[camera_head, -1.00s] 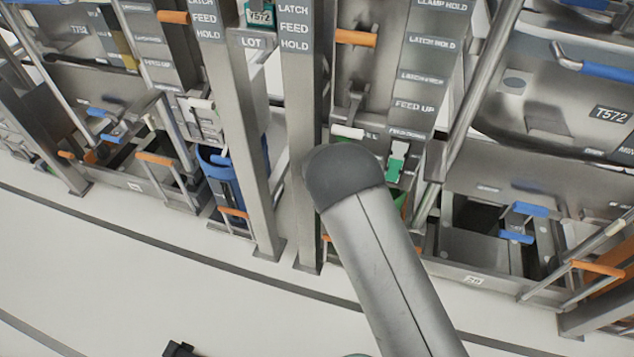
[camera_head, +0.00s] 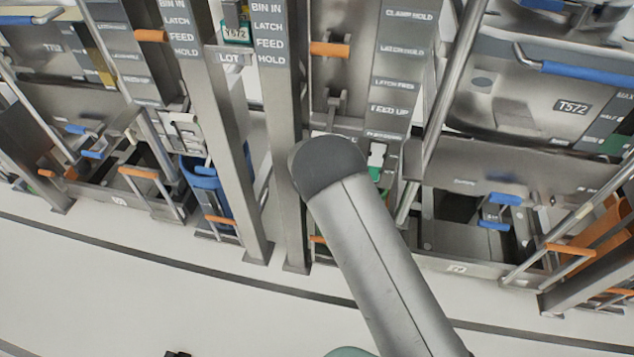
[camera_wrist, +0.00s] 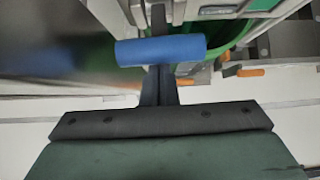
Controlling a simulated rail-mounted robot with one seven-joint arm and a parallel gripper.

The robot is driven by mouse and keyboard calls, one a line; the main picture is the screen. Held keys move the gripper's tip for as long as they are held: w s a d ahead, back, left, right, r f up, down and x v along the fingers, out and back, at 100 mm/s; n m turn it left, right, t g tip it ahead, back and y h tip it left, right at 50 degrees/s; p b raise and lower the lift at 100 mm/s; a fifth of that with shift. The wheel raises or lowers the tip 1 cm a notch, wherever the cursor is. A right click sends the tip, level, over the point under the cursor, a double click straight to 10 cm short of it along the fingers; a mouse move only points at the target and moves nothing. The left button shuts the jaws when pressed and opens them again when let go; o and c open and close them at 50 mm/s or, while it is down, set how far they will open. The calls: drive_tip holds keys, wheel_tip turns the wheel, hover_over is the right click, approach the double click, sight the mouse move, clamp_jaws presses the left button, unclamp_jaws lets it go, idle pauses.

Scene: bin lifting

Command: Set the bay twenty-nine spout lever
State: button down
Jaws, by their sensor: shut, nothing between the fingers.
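My gripper (camera_wrist: 160,86) shows in the wrist view as dark shut fingers, empty, above its dark green and black body. A blue cylindrical handle (camera_wrist: 160,50) lies across the view at the fingers and hides part of them. I cannot tell whether they touch. In the head view my grey arm hides the gripper and what lies behind it. Orange-handled levers show at the bays, one at upper centre (camera_head: 330,49) and one at lower right (camera_head: 571,249). I cannot tell which is the spout lever of bay twenty-nine. The bay number plate (camera_head: 456,268) is too small to read.
A green bin (camera_wrist: 228,40) is behind the blue handle in the wrist view. Steel posts (camera_head: 286,170) stand close to my arm. A blue bin (camera_head: 205,180) is left of them. A large T572 bin (camera_head: 500,95) is at upper right. The pale floor in front is clear.

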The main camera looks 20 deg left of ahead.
drive_tip(key=shift+w+a+r, duration=0.1)
drive_tip(key=shift+w+r, duration=0.1)
drive_tip(key=shift+r, duration=0.1)
drive_tip(key=shift+f, duration=0.1)
drive_tip(key=s+f+b, duration=0.3)
drive_tip(key=f+b, duration=0.1)
drive_tip(key=b, duration=0.4)
drive_tip(key=w+r+p+v, duration=0.1)
drive_tip(key=w+p+v, duration=0.1)
drive_tip(key=v, duration=0.8)
drive_tip(key=shift+s+r+p, duration=0.2)
drive_tip(key=shift+r+p, duration=0.15)
drive_tip(key=shift+r, duration=0.1)
